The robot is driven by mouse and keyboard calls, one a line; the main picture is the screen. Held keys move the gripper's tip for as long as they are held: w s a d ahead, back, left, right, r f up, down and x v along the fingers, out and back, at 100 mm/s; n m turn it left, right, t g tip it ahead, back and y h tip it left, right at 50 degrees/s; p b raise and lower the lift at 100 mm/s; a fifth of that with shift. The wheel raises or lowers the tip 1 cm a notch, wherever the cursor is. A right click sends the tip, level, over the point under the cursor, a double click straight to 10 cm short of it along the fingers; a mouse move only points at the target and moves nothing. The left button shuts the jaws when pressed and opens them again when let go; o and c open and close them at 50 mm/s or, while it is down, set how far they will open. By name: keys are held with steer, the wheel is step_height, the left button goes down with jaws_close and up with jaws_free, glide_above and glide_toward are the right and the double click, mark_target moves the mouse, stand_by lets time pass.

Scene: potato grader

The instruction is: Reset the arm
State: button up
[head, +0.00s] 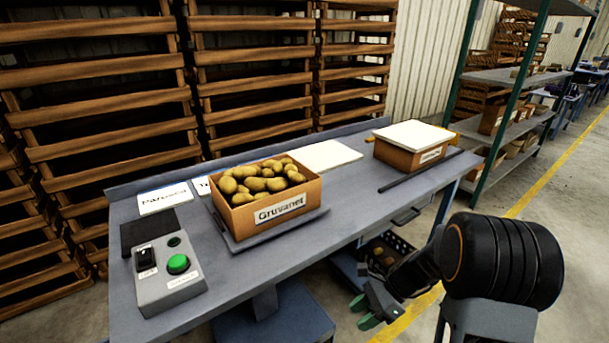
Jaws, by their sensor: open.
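My arm, black with an orange ring, is at the lower right of the head view. My gripper (364,312) has green fingertips that stand apart, with nothing seen between them. It hangs low in front of the bench's front edge, below the level of the top, and touches nothing that I can see.
The grey bench (330,212) carries an open box of potatoes (290,206) labelled "Gruvanel", a control box (165,275) with a green button, and a white-lidded box (408,158). A dark crate (400,246) sits below the bench, close behind my gripper. Wooden racks stand behind.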

steer(key=s+r+n+t+h+p, duration=0.2)
steer(key=r+n+p, duration=0.3)
steer(key=r, duration=0.6)
steer(key=s+d+r+n+t+h+p, duration=0.1)
steer(key=r+n+h+p, duration=0.3)
steer(key=r, duration=0.7)
steer(key=s+d+r+n+t+h+p, duration=0.1)
steer(key=s+r+n+t+h+p, duration=0.2)
steer(key=r+n+p, duration=0.4)
step_height(320, 180, up, 5)
steer(key=shift+s+r+n+p, duration=0.1)
steer(key=shift+s+n+p, duration=0.3)
steer(key=shift+s+p, duration=0.25)
